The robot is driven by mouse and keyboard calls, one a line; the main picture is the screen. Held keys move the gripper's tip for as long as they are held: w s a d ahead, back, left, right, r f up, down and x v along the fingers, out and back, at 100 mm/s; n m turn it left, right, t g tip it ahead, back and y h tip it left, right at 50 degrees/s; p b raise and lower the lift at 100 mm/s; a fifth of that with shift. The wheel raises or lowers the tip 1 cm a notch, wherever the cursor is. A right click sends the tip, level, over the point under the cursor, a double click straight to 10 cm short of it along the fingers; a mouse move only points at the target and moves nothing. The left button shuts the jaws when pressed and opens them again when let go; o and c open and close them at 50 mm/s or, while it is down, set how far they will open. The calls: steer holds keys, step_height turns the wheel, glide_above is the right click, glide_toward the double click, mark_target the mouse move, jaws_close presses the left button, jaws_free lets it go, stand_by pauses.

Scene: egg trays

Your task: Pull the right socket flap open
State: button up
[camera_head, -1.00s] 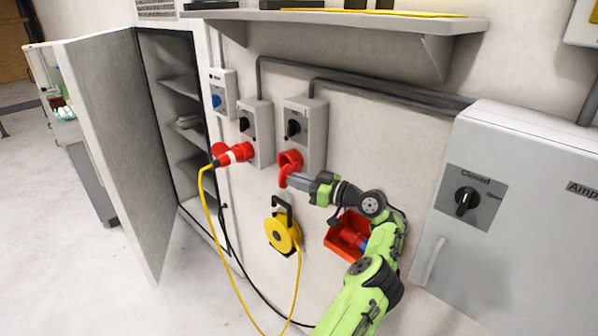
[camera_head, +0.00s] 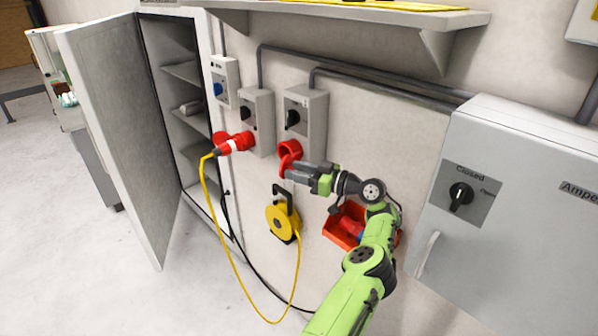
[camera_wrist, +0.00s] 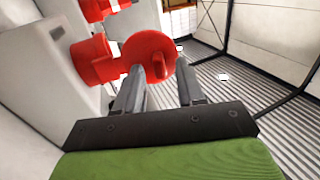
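The right socket (camera_head: 287,153) is a red round fitting low on a grey switch box (camera_head: 305,118). In the wrist view the socket body (camera_wrist: 91,61) is at left, and its red flap (camera_wrist: 148,50) shows as a disc standing out beside it. My gripper (camera_head: 294,170) is just below and in front of the socket. The head view hides most of the flap.
The left socket holds a red plug (camera_head: 236,143) with a yellow cable. A yellow cable reel (camera_head: 282,221) hangs below, and a red bin (camera_head: 342,231) is beneath my arm. A grey cabinet (camera_head: 500,170) stands right, an open locker door (camera_head: 120,140) left.

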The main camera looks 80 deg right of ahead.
step_height(320, 180, up, 10)
steer(key=shift+p, duration=0.35)
stand_by(0.9)
